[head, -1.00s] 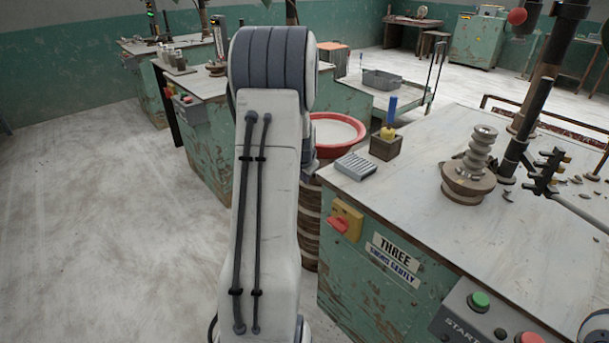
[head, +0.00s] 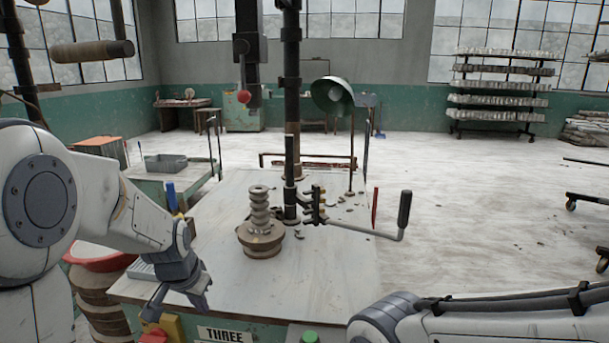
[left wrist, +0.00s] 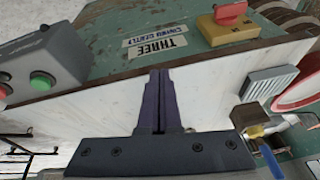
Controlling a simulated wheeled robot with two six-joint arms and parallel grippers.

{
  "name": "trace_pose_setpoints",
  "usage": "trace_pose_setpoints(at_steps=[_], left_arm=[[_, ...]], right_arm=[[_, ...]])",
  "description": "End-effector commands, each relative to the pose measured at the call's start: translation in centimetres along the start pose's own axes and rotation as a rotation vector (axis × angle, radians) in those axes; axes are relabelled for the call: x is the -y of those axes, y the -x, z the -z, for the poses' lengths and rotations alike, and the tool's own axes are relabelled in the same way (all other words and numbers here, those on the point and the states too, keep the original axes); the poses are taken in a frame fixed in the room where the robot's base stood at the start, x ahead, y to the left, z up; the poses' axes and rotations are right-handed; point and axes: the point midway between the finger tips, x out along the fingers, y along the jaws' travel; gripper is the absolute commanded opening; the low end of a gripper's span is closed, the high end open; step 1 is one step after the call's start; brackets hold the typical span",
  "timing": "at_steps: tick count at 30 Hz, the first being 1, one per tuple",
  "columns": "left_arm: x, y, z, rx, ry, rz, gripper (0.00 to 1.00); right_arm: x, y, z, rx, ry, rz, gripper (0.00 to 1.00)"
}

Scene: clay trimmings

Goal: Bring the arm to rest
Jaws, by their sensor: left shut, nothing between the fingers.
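My left gripper (head: 180,293) hangs in front of my left arm, over the near left corner of the worktable (head: 330,265). In the left wrist view its two dark fingers (left wrist: 160,85) lie together with nothing between them. The fingers stand out against the white tabletop and point toward the green front panel with the THREE label (left wrist: 172,42). My right arm shows only as a link at the bottom right of the head view; its gripper is out of view.
A stack of ribbed insulator-like clay (head: 260,222) stands on a wheel on the table. A black-handled lever (head: 404,215) sticks out to its right. A red basin (head: 95,257) and a grey ribbed block (head: 142,270) lie near my left arm. A green button (left wrist: 42,82) sits on a control box.

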Motion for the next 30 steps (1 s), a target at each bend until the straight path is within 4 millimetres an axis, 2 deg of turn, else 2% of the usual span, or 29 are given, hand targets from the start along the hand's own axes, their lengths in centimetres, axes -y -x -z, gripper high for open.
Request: trace_pose_setpoints(at_steps=[1,4,6,10,15,20,22,30], left_arm=[[-4.1,1.2,-0.5,0.012,-0.050,-0.041,0.00],[-10.9,3.5,-3.0,0.059,-0.125,-0.114,0.00],[-14.7,5.1,-5.4,0.095,-0.175,-0.155,0.00],[-19.2,7.3,-9.8,0.158,-0.253,-0.204,0.00],[-22.2,9.5,-14.7,0.221,-0.337,-0.238,0.00],[-23.5,11.1,-19.0,0.274,-0.410,-0.254,0.00],[-23.2,12.9,-18.5,0.280,-0.405,-0.252,0.00],[-22.7,17.8,-16.6,0.279,-0.403,-0.252,0.00]], right_arm=[[0.0,0.0,0.0,0.000,0.000,0.000,0.50],[0.0,0.0,0.0,0.000,0.000,0.000,0.50],[0.0,0.0,0.0,0.000,0.000,0.000,0.50],[0.0,0.0,0.0,0.000,0.000,0.000,0.50],[0.0,0.0,0.0,0.000,0.000,0.000,0.50],[0.0,0.0,0.0,0.000,0.000,0.000,0.50],[0.1,2.0,0.1,0.001,0.000,0.000,0.50],[0.5,7.2,0.4,0.000,0.000,0.000,0.50]])
